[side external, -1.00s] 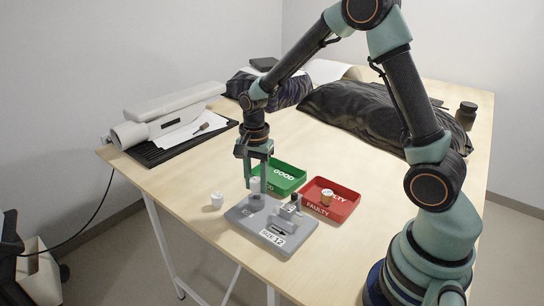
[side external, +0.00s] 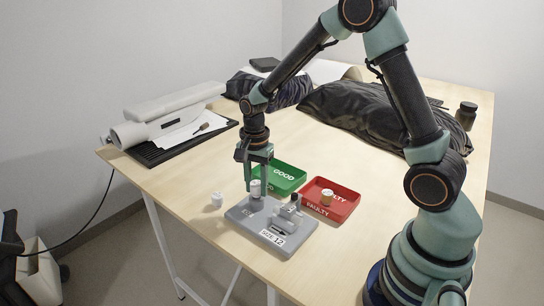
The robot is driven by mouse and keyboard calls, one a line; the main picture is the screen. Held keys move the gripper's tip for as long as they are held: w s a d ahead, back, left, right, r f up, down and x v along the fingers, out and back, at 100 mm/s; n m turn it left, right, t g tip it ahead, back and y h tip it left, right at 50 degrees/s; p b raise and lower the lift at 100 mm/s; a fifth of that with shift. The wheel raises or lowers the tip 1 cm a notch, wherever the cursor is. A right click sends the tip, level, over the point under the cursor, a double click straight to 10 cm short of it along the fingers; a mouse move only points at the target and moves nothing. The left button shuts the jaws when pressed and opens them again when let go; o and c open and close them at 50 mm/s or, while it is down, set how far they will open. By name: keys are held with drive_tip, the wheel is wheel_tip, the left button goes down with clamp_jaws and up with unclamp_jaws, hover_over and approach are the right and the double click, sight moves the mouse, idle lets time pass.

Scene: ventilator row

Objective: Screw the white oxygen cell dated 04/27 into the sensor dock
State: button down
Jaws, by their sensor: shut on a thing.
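My gripper (side external: 257,184) points straight down and is shut on a white oxygen cell (side external: 255,188). The cell is upright over the back left part of the grey sensor dock plate (side external: 246,218); I cannot tell how deep it sits. A second white cell (side external: 216,199) stands on the table just left of the dock. Date marks on the cells are too small to read.
A green GOOD tray (side external: 292,185) lies behind the dock. A red FAULTY tray (side external: 347,207) to its right holds a brownish-white cell (side external: 327,197). A grey fixture (side external: 288,215) rises from the dock's right part. The table front left is clear.

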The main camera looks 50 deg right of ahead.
drive_tip(key=shift+f, duration=0.55)
idle(0.9)
drive_tip(key=c, duration=0.6)
unclamp_jaws()
drive_tip(key=shift+c, duration=0.2)
drive_tip(key=shift+r, duration=0.1)
drive_tip(key=shift+r, duration=0.6)
drive_tip(key=shift+a, duration=0.1)
drive_tip(key=shift+c, duration=0.3)
